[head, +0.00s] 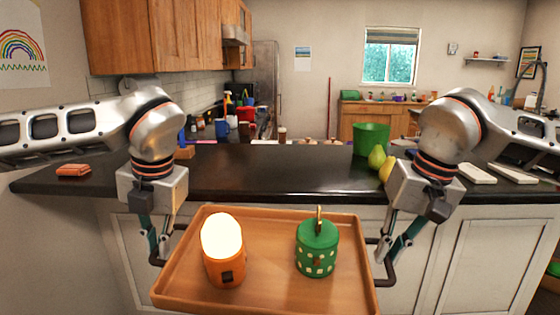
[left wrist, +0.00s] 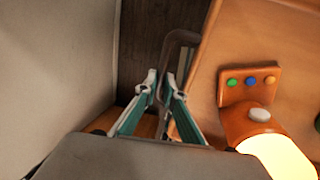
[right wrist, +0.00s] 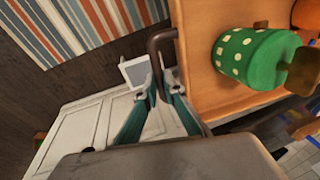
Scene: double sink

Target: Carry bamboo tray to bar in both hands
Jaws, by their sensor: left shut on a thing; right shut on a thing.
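The bamboo tray (head: 268,238) is held level in front of the bar's cabinet face, its far rim just below the edge of the black bar top (head: 280,170). An orange lamp-like item (head: 223,265) with a glowing white top stands on its left half. A green white-dotted canister (head: 317,258) stands on its right half. My left gripper (head: 160,250) is shut on the tray's left handle (left wrist: 176,42). My right gripper (head: 385,252) is shut on the tray's right handle (right wrist: 160,38). Both wrist views show the dark handles between the fingers.
On the bar, a green bin (head: 371,137), a green pear (head: 377,157) and a yellow fruit (head: 386,172) stand right of centre. A reddish-brown item (head: 74,170) lies at the left, and pale flat items (head: 476,173) at the right. The bar's middle front is clear.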

